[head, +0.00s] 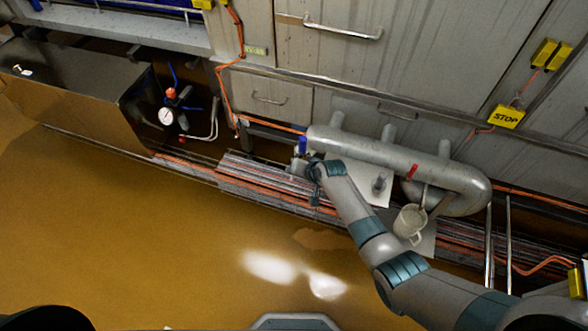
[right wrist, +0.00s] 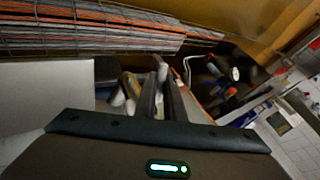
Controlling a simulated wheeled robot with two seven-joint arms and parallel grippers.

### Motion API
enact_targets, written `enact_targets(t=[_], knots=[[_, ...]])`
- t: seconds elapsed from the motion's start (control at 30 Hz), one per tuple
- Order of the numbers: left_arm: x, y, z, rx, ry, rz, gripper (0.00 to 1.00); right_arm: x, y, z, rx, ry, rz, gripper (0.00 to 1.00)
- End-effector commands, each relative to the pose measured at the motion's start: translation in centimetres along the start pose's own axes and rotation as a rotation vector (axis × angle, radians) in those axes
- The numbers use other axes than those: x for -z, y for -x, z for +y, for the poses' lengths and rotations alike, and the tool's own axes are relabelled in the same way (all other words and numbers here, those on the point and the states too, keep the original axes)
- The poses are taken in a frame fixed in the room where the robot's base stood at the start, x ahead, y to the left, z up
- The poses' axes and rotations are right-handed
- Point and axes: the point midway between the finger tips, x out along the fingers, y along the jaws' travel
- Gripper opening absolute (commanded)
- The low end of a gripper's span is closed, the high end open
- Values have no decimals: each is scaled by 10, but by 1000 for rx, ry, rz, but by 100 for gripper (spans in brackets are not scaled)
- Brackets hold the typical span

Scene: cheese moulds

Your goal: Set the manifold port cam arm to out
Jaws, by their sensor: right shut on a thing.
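The grey manifold pipe (head: 385,156) runs along the wall, with short ports on top and a blue part (head: 302,145) at its left end. My right gripper (head: 303,166) is at that left end, just below the blue part. In the right wrist view the two dark fingers of my right gripper (right wrist: 162,98) are close together on a thin grey piece (right wrist: 161,70), which looks like the port cam arm. The fingers and wrist hide most of it, so its exact angle is unclear. My left gripper is not in view.
A beige jug (head: 409,223) stands below the pipe's right end. Cable trays (head: 265,183) with orange cables run along the wall foot. A pressure gauge (head: 166,117) with hoses is to the left. The ochre floor (head: 170,240) in front is clear.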

Motion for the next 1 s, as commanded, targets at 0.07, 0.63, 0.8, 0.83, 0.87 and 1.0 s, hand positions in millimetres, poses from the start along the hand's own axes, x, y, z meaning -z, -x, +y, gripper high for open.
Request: enact_targets(t=[0.07, 0.63, 0.8, 0.83, 0.87, 1.0], knots=[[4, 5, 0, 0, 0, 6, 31, 1, 2, -1, -1, -18, -28, 0], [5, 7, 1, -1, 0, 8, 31, 1, 2, -1, -1, -46, -70, 0], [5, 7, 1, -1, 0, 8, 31, 1, 2, -1, -1, -46, -69, 17], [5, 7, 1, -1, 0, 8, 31, 1, 2, -1, -1, -46, -69, 17], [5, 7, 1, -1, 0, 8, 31, 1, 2, -1, -1, -46, -69, 17], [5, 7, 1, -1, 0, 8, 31, 2, 3, -2, 0, -46, -68, 17]])
